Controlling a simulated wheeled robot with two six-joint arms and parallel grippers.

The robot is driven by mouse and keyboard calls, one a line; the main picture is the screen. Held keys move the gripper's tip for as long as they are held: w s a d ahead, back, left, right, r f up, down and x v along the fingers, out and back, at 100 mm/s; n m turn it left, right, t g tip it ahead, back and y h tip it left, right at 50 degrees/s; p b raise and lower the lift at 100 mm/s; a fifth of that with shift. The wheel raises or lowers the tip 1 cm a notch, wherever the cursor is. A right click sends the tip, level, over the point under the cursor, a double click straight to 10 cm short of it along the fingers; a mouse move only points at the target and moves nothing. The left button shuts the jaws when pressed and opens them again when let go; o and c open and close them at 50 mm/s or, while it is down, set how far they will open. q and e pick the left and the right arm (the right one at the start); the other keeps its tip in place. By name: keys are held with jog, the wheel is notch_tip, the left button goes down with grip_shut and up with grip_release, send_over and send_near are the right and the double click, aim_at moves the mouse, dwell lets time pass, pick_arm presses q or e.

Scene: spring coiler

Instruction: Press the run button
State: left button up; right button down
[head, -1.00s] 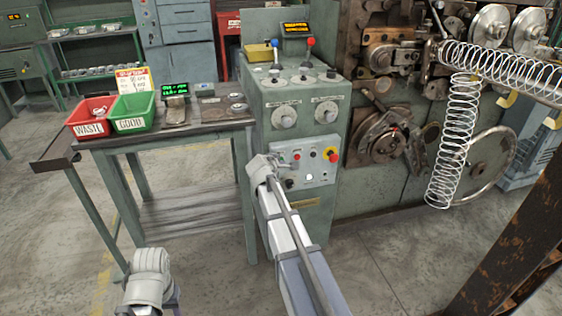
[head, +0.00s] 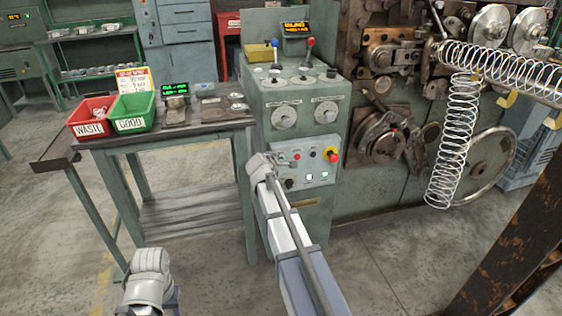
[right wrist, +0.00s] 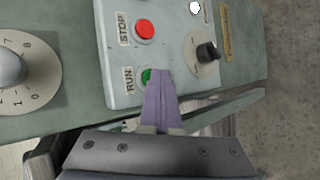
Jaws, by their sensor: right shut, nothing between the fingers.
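The green run button (right wrist: 147,76) sits beside its RUN label on the pale control panel (right wrist: 118,50) in the right wrist view. My right gripper (right wrist: 160,74) is shut and empty. Its fingertips overlap the button's edge in this view; I cannot tell if they press it. The red STOP button (right wrist: 145,30) is above the run button. In the head view my right arm reaches up to the left side of the panel (head: 318,166), and its wrist hides the run button there. My left gripper is not visible.
A black selector knob (right wrist: 207,52) is right of the fingers. A red emergency button (head: 333,156) is on the panel's right. The coiling machine (head: 365,190) stands right, and a bench with red (head: 92,119) and green (head: 133,112) bins stands left.

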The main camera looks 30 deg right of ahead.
jog(key=shift+s+a, duration=0.2)
jog(key=shift+s, duration=0.6)
jog(key=shift+s, duration=0.1)
jog(key=s, duration=0.2)
jog(key=s+a, duration=0.1)
jog(key=s, duration=0.1)
jog(key=shift+s+a, duration=0.1)
jog(key=shift+s, duration=0.2)
dwell(0.8)
jog(key=s+a+r+m+g+y+p, duration=0.2)
jog(key=s+a+r+p, duration=0.2)
jog(key=s+a+p, duration=0.3)
jog(key=s+a+r+m+g+y+p, duration=0.2)
jog(key=s+a+p, duration=0.6)
jog(key=a, duration=0.8)
jog(key=s+a+r+m+g+y+p, duration=0.2)
jog(key=s+a+r+g+y+p, duration=0.1)
jog(key=s+a+r+p, duration=0.4)
jog(key=s+a+p, duration=0.1)
jog(key=s+a, duration=0.2)
jog(key=a, duration=0.2)
jog(key=shift+s+a+g, duration=0.3)
jog(key=shift+s+g, duration=0.05)
jog(key=shift+g, duration=0.05)
